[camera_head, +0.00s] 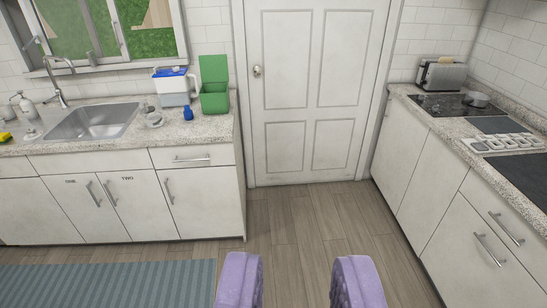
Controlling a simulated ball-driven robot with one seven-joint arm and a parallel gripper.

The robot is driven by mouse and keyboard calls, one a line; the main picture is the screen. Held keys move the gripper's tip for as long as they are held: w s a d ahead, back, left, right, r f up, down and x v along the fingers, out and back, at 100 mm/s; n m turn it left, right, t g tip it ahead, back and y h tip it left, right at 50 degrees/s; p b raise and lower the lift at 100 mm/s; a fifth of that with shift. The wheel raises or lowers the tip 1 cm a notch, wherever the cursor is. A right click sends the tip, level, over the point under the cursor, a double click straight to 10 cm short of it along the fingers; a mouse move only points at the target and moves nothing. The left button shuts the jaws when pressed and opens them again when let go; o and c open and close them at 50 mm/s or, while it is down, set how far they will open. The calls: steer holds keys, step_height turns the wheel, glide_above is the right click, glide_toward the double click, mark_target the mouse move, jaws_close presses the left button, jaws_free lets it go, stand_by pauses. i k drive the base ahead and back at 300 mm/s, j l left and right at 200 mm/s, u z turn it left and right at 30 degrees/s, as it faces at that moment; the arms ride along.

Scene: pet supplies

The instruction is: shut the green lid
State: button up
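A green box (215,103) stands on the left counter near its right end. Its green lid (214,68) is up, standing roughly upright at the back of the box. My gripper (302,278) shows at the bottom of the view with its two purple fingers wide apart. Nothing is between the fingers. It is far from the box and not touching anything.
A clear container with a blue lid (174,87) stands left of the box, with a small blue bottle (188,113) and glass item (154,118) in front. A sink (93,122) is farther left. The wooden floor (308,222) ahead is clear up to the door (311,105).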

mark_target(214, 68)
steer(key=i, duration=2.35)
steer(key=i+l, duration=0.1)
steer(key=i, duration=2.3)
steer(key=j+u, duration=0.05)
steer(key=j, duration=0.05)
